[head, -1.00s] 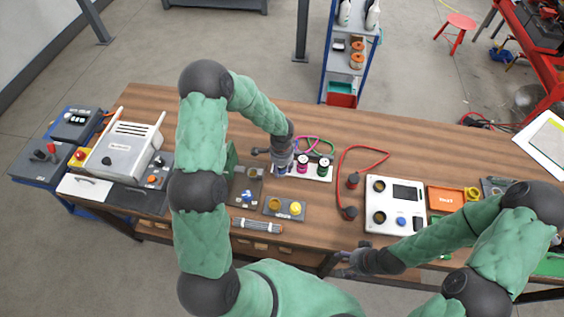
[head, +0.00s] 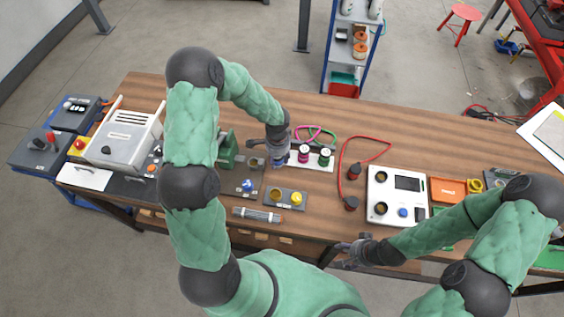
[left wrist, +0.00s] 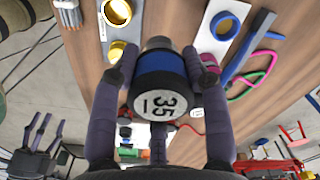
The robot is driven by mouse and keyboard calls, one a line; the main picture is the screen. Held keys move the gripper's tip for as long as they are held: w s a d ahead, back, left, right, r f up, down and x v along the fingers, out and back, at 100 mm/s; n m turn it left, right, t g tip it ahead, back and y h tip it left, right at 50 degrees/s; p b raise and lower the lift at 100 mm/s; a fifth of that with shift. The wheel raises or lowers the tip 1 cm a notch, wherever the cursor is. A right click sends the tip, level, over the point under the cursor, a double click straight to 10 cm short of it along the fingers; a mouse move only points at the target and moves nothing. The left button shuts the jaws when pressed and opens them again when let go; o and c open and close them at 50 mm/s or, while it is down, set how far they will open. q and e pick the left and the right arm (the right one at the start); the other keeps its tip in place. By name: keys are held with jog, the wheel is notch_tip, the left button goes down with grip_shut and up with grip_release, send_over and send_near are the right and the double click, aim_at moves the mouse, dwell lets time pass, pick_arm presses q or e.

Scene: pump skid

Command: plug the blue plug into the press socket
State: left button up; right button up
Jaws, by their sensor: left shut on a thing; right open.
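The blue plug (left wrist: 158,85) is dark with a blue band and a white end face marked 35. My left gripper (head: 278,148) is shut on it, with fingers on both sides of it in the left wrist view. In the head view the plug (head: 279,160) is at the left end of the white rack. The green press (head: 228,150) stands left of it; a brass ring (head: 256,163) on its dark base looks like the socket, partly hidden. My right gripper (head: 352,253) is open and empty at the table's front edge.
The white rack (head: 315,168) holds a magenta plug (head: 303,152) and a green plug (head: 325,156) with cables. A dark board (head: 286,207) with a brass ring and yellow cap lies in front. A white panel (head: 384,222) stands right.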

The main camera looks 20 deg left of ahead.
pick_arm(q)
jog(key=w+a+f+n+b, duration=0.25)
jog(key=a+n+b, duration=0.2)
jog(key=a, duration=0.85)
jog(key=shift+m, duration=0.35)
jog(key=shift+s+d+f+b, duration=0.1)
jog(key=shift+f+b, duration=0.7)
jog(key=shift+f, duration=0.75)
jog(key=shift+d+f+b, duration=0.1)
jog(key=shift+f+b, duration=0.7)
jog(key=shift+f, duration=0.75)
jog(key=shift+s+f+b, duration=0.1)
jog(key=shift+f+b, duration=1.55)
jog(key=shift+f, duration=0.05)
jog(key=o, duration=1.3)
jog(key=shift+o, duration=0.2)
notch_tip(320, 180, up, 12)
